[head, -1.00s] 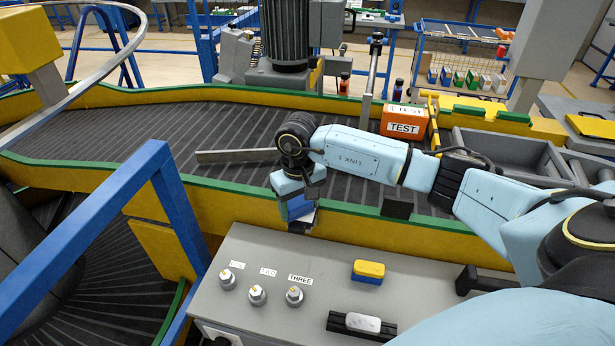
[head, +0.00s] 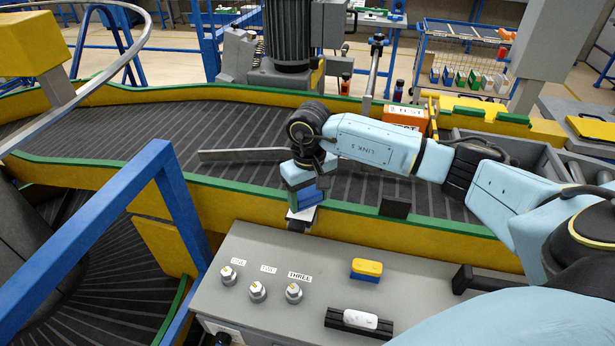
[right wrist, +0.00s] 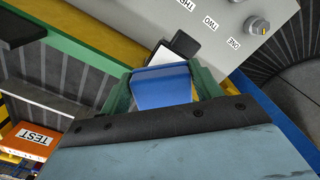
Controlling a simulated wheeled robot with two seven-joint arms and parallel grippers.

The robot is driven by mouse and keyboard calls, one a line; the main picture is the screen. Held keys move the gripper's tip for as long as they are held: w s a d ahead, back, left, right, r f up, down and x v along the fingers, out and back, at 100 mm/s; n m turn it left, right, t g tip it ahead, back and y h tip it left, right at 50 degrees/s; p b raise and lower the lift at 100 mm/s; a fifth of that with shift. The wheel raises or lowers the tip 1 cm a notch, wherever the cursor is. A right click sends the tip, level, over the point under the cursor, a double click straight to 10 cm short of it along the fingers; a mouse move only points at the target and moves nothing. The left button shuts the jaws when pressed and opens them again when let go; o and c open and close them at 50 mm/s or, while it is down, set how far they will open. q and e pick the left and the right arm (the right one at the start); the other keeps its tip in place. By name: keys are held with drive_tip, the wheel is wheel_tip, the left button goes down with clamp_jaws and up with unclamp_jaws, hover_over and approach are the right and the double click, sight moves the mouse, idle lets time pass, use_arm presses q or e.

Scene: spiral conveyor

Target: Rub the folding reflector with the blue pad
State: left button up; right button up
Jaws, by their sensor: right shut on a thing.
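My right gripper (head: 303,190) is shut on the blue pad (head: 306,196), above the conveyor's near rail. In the right wrist view the blue pad (right wrist: 163,88) sits between the green fingers. Just below it in the head view is a small white plate with a black part (head: 301,214), which seems to be the folding reflector. In the right wrist view its white face (right wrist: 162,57) and black part (right wrist: 184,44) lie just beyond the pad. I cannot tell whether pad and plate touch. My left gripper is not in view.
A grey control panel (head: 230,310) with three knobs stands in front. On it are a yellow-and-blue block (head: 366,270) and a black holder with a white piece (head: 360,320). A black flap (head: 394,208) is on the rail. A blue post (head: 90,230) stands left.

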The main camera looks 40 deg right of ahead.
drive_tip(key=shift+r, duration=0.6)
drive_tip(key=shift+s+r+p, duration=0.1)
drive_tip(key=shift+r+p, duration=0.5)
drive_tip(key=shift+r, duration=0.3)
drive_tip(key=shift+r+p, duration=0.5)
drive_tip(key=shift+r, duration=0.4)
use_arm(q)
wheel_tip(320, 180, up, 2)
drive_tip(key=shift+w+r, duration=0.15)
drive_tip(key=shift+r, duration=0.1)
